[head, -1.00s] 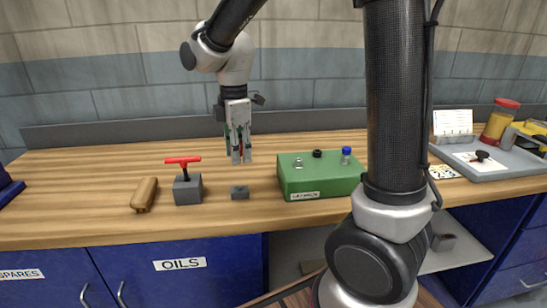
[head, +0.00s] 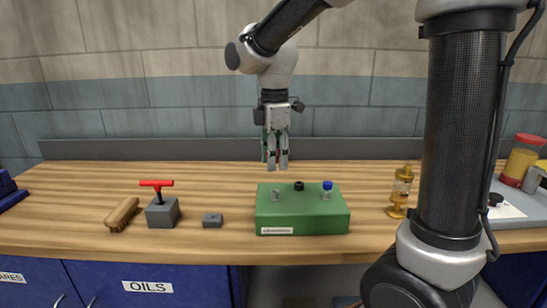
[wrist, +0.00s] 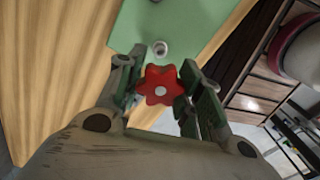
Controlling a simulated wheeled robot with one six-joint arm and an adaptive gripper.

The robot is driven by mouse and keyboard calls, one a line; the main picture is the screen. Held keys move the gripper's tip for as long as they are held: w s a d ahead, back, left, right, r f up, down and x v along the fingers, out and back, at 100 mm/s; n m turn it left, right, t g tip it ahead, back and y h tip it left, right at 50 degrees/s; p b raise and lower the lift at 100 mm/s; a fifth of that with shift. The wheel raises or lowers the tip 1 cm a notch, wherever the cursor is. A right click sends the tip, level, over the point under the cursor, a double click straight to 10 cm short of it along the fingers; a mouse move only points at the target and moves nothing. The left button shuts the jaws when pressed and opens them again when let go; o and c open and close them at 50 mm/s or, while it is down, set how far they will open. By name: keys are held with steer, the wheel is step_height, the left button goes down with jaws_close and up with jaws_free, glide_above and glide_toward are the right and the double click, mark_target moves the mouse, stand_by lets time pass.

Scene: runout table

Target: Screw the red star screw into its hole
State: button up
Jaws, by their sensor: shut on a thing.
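The red star screw (wrist: 161,86) is between the two fingers of my gripper (wrist: 160,88) in the wrist view, its lobed red head facing the camera. In the head view my gripper (head: 278,166) points down above the left part of the green block (head: 300,218), apart from it. Only a trace of red shows between the fingers there. The green block has a pale ringed fitting (head: 276,195) at left, a black knob (head: 298,185) and a blue-capped fitting (head: 327,188). In the wrist view a ringed opening (wrist: 160,48) lies just beyond the screw.
Left of the green block are a small grey block (head: 212,220), a grey block with a red T-handle (head: 162,214) and a brown wooden piece (head: 122,215). A brass-and-glass fitting (head: 401,190) stands to the right. Bare tabletop lies between them.

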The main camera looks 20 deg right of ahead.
steer(key=shift+f, duration=2.5)
steer(key=shift+f, duration=1.55)
